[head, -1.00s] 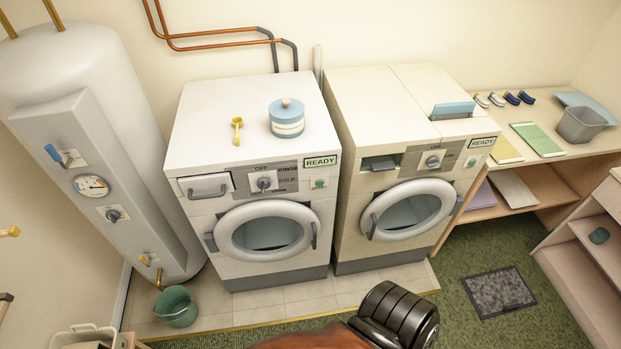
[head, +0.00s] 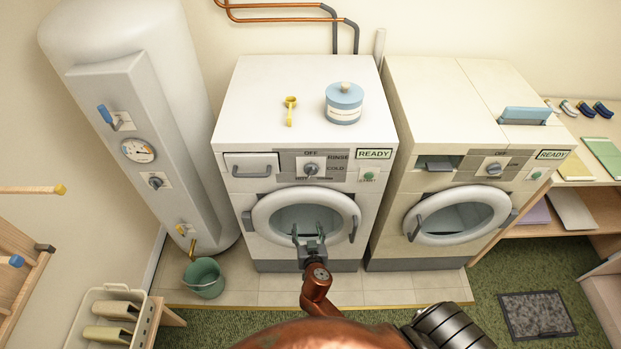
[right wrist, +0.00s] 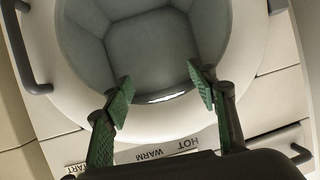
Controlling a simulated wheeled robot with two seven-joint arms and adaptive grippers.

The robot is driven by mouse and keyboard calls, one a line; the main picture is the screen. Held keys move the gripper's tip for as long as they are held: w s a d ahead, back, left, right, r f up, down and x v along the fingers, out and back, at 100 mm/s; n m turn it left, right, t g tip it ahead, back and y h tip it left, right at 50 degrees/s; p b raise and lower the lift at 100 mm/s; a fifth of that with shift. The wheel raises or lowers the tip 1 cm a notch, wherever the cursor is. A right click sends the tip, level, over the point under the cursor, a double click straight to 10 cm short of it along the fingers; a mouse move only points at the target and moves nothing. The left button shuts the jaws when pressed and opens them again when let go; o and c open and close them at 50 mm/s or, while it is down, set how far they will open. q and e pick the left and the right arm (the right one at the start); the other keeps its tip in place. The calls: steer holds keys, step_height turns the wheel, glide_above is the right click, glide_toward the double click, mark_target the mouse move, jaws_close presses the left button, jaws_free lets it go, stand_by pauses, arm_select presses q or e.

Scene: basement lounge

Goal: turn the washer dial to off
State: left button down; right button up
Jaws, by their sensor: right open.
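The washer (head: 232,120) is the white left machine with a round glass door (head: 268,214). Its grey dial (head: 311,168) sits on a panel above the door, with OFF at the top and RINSE, COLD and other labels around. Which label the dial points to is too small to tell. My right gripper (head: 308,234) is open and empty in front of the door, below the dial and apart from it. In the right wrist view, the open green-padded fingers (right wrist: 160,85) frame the door glass; upside-down HOT and WARM labels show, but the dial is hidden. My left gripper is out of view.
A second machine (head: 420,92) stands to the right. A blue jar (head: 343,104) and yellow scoop (head: 290,108) rest on the washer top. A drawer handle (head: 252,171) is left of the dial, a green button (head: 368,176) right. A bucket (head: 205,277) stands on the floor.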

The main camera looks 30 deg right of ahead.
mark_target(311, 174)
step_height(311, 174, up, 20)
steer(key=d+m+t+h, duration=0.2)
steer(key=m+t+h, duration=0.1)
steer(key=m+h, duration=0.15)
steer(key=shift+y, duration=0.45)
steer(key=x, duration=0.6)
steer(key=shift+r+p, duration=0.4)
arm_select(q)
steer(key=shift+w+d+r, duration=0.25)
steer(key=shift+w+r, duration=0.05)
arm_select(e)
steer(key=shift+w+d+f+m, duration=0.15)
steer(key=shift+w+d+m, duration=0.15)
steer(key=shift+w, duration=0.3)
steer(key=shift+c, duration=0.5)
steer(key=c, duration=1.1)
steer(key=shift+o, duration=0.2)
